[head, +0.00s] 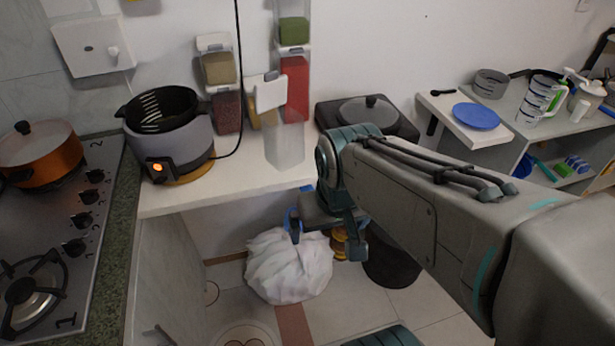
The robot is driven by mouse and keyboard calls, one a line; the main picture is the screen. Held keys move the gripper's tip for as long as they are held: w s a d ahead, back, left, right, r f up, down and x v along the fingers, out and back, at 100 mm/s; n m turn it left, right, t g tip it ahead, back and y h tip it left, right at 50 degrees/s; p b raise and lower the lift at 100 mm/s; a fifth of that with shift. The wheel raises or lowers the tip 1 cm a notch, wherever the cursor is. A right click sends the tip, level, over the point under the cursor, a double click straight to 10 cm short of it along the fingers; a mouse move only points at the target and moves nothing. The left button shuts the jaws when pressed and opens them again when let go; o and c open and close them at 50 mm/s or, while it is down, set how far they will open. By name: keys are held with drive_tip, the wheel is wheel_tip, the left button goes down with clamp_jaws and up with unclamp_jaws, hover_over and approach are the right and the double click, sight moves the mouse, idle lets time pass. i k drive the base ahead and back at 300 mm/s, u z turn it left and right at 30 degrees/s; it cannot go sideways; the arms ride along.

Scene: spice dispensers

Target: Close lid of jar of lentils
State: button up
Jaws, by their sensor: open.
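Clear spice dispensers stand in stacks against the wall at the back of the white counter. One has a pale square lid (270,92) raised upright, with a tan dispenser (254,112) partly hidden behind it. Nearby are a dark reddish-brown dispenser (227,112), an olive one (219,68), a red one (295,88) and a green one (293,30). I cannot tell for sure which holds lentils. My gripper (325,236) is open and empty, pointing down in front of the counter's edge, below and to the right of the dispensers and apart from them.
An air-fryer-like cooker (168,135) stands left of the dispensers, its black cord hanging beside them. A lidded black appliance (368,112) is at right. A white bag (288,265) lies on the floor below my gripper. The counter front (240,172) is clear.

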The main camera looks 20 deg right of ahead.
sight(271, 94)
drive_tip(key=k, duration=0.4)
drive_tip(key=z, duration=0.9)
drive_tip(key=i, duration=1.1)
drive_tip(key=u, duration=0.95)
